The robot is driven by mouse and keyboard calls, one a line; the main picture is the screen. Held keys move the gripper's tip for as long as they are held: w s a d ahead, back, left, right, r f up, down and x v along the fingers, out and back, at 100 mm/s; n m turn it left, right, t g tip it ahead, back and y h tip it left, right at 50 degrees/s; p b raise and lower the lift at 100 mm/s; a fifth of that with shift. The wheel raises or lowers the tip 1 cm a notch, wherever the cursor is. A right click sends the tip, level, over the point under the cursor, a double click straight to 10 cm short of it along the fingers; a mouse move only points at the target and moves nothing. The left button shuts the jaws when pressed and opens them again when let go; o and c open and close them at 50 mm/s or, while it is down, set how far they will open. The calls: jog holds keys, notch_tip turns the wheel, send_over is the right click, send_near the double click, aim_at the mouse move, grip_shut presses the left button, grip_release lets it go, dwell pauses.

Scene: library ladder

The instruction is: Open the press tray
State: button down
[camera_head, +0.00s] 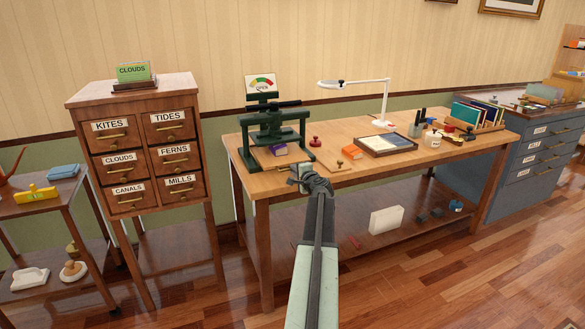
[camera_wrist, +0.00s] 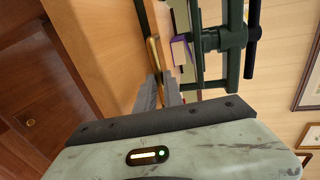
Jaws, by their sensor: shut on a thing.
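The dark green press (camera_head: 274,126) stands on the left end of the wooden workbench, with a gauge sign (camera_head: 261,85) above it. A flat wooden board that looks like the press tray lies low in the press; how far out it stands I cannot tell. A purple block (camera_head: 279,150) sits inside the press, and it also shows in the wrist view (camera_wrist: 180,50). In the wrist view a brass handle bar (camera_wrist: 153,55) runs along the tray front. My gripper (camera_head: 298,172) is at the press front, its fingers (camera_wrist: 165,90) shut on this bar; the fingers hide part of it.
A labelled drawer cabinet (camera_head: 150,150) stands left. Open floor lies in front of the bench.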

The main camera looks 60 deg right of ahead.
jog(key=f+v, duration=0.2)
jog(key=v, duration=1.1)
jog(key=shift+s+a+f, duration=0.25)
jog(key=shift+s+f, duration=0.05)
jog(key=shift+s, duration=0.05)
jog(key=c, duration=1.5)
grip_release()
jog(key=shift+s+a+r, duration=0.1)
